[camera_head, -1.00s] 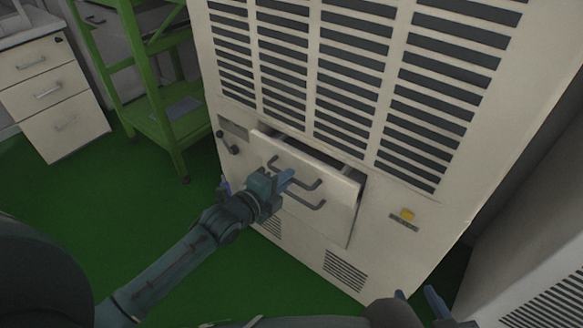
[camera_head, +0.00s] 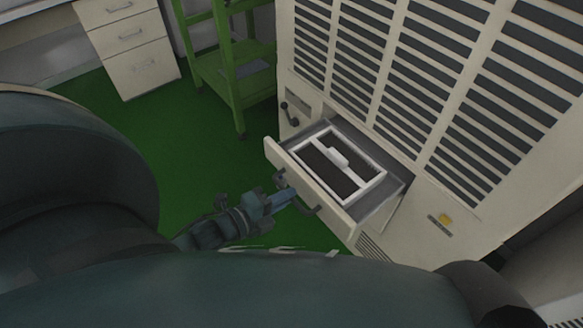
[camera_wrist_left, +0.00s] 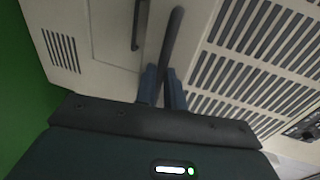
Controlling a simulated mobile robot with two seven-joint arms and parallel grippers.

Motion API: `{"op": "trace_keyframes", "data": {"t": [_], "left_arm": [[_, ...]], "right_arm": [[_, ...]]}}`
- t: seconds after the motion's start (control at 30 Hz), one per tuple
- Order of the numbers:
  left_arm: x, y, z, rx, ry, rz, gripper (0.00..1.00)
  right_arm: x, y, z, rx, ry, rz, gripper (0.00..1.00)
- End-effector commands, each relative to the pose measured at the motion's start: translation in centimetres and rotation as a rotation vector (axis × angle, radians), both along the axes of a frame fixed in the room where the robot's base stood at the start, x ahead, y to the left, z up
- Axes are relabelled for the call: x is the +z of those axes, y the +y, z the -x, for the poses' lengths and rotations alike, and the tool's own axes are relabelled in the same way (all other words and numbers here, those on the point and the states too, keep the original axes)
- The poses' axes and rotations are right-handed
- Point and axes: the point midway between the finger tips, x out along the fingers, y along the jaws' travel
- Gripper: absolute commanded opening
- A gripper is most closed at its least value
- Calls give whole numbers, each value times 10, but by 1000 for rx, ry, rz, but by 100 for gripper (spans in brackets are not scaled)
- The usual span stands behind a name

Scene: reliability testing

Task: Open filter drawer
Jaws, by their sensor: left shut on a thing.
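The filter drawer (camera_head: 272,153) in the lower part of the beige cabinet stands pulled out, with its grey inside showing. A filter with a white frame (camera_head: 371,184), dark panels and a white grip lies in it. My left gripper (camera_head: 290,196) is at the drawer front, shut on a dark bar handle (camera_head: 311,210). The left wrist view shows the handle (camera_wrist_left: 172,42) running between the blue fingers of the left gripper (camera_wrist_left: 163,88). A second dark bar (camera_wrist_left: 140,24) is beside it. My right gripper is not in view.
A green shelf rack (camera_head: 238,85) and a white drawer unit (camera_head: 135,50) stand left. Green floor (camera_head: 140,125) is clear between them and my arm.

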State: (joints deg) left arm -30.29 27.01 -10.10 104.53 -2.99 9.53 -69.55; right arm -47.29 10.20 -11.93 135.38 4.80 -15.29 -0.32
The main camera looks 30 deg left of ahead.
Motion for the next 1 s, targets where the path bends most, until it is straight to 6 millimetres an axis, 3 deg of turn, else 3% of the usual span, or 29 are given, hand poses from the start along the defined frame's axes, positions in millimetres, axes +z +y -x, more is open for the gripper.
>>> {"op": "trace_keyframes", "data": {"t": [0.3, 0.33, 0.6, 1.0], "left_arm": [[0, 0, 0, 1, 0, 0, 0], [0, 0, 0, 1, 0, 0, 12], [0, 0, 0, 1, 0, 0, 32], [0, 1, 2, 1, 1, -1, 32]], "right_arm": [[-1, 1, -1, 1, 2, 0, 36], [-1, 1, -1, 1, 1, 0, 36], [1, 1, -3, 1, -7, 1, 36], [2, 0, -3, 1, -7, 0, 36]]}}
